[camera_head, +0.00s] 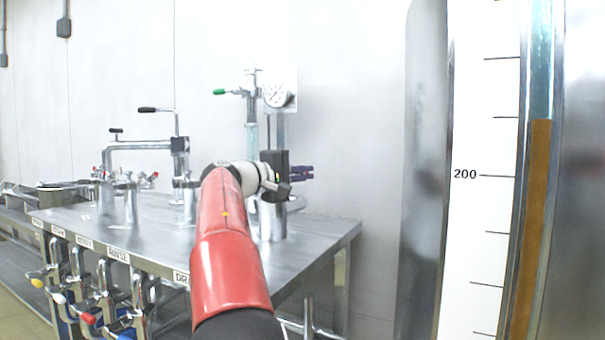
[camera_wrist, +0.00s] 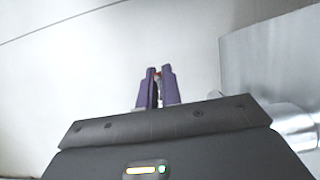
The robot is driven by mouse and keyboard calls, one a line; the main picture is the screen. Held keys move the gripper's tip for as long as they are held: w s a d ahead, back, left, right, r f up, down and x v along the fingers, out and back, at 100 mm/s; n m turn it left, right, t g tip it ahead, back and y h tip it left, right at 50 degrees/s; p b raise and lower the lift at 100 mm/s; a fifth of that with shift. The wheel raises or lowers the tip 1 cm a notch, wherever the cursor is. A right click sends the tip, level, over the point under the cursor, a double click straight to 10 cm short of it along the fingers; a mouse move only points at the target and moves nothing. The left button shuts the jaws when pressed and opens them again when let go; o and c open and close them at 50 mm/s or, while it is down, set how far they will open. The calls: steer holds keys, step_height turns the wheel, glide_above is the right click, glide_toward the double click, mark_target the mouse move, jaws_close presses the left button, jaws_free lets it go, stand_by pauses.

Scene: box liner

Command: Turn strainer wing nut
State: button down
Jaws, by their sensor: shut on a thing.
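My gripper (camera_head: 303,172) is above the right end of the steel table, its purple fingers pointing right. The wing nut cannot be made out in the head view.
The steel table (camera_head: 310,243) carries pipework (camera_head: 140,146), a pressure gauge (camera_head: 278,94) and a green-handled valve (camera_head: 220,92). Several coloured valve handles (camera_head: 88,318) hang along its front edge. A large level scale (camera_head: 482,200) stands close at right.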

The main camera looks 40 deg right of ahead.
steer(key=c, duration=1.6)
jaws_free()
steer(key=a+b, duration=0.1)
steer(key=a, duration=0.6)
steer(key=shift+a, duration=0.4)
